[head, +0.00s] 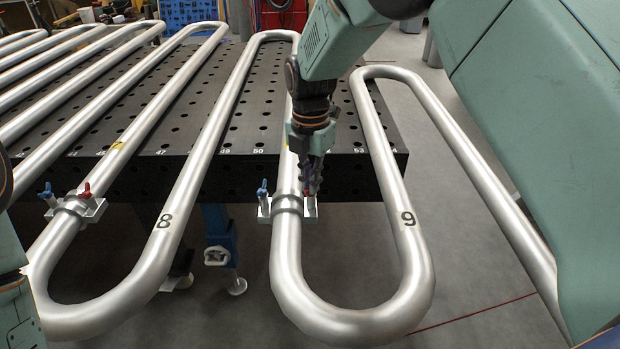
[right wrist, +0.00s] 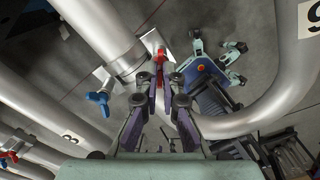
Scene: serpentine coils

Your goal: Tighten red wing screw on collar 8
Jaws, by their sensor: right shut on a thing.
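Two silver collars with wing screws clamp the pipes in the head view. The right collar (head: 288,205) is on the left leg of the bend marked 9. Its red wing screw (right wrist: 160,55) is at the fingertips of my right gripper (head: 311,188), which is shut on it and partly hides it. Its blue wing screw (head: 262,188) sticks up on the other side. The left collar (head: 76,206) is on the bend marked 8, with a red screw (head: 85,190) and a blue screw (head: 47,190), untouched. No collar number is readable. My left gripper is out of view.
Silver serpentine pipes (head: 355,325) run over a dark perforated table (head: 330,150) and loop past its front edge. The bend marked 9 (head: 408,218) passes close to the right of my gripper. Grey floor lies open below.

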